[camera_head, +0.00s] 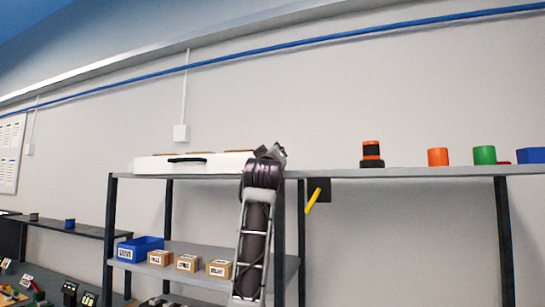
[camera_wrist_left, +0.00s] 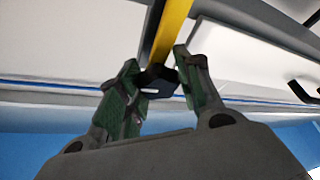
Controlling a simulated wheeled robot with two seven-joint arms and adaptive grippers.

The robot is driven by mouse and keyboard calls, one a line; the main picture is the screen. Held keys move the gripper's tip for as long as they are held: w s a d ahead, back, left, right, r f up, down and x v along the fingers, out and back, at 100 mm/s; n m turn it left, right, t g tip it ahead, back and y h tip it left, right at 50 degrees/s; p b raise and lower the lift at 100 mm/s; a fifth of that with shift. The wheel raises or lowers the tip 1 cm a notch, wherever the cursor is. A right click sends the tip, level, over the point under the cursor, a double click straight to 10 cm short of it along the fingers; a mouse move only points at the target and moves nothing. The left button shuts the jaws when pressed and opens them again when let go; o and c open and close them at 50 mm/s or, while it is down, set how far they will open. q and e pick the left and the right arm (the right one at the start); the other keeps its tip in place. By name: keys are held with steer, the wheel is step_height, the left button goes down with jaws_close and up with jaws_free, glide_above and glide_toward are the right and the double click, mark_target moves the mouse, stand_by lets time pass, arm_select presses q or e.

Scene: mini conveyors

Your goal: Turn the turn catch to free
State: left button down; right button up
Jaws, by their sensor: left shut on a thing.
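A yellow lever (camera_head: 313,200) sits tilted on a dark plate (camera_head: 325,190) under the shelf edge, and looks like the turn catch. My left gripper (camera_head: 278,152) is up at the shelf level, left of and above that lever, with its fingertips mostly hidden by my arm. In the left wrist view my left gripper (camera_wrist_left: 157,70) is shut on a small dark piece (camera_wrist_left: 159,83) with a pale mark. A yellow bar (camera_wrist_left: 172,28) runs to this piece from the top edge; I cannot tell whether the two are joined. My right gripper is not in view.
A white unit (camera_head: 222,162) with a black handle (camera_head: 188,159) lies on the top shelf, left of my gripper. A blue bin (camera_head: 140,248) and small boxes (camera_head: 187,263) fill the lower shelf.

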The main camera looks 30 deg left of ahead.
arm_select(q)
steer(key=shift+w+f, duration=0.15)
steer(key=c, duration=1)
jaws_free()
steer(key=shift+d, duration=0.15)
steer(key=shift+s, duration=0.2)
steer(key=v, duration=1.1)
steer(key=shift+s+d, duration=0.2)
steer(key=shift+s, duration=0.05)
steer(key=shift+f, duration=0.1)
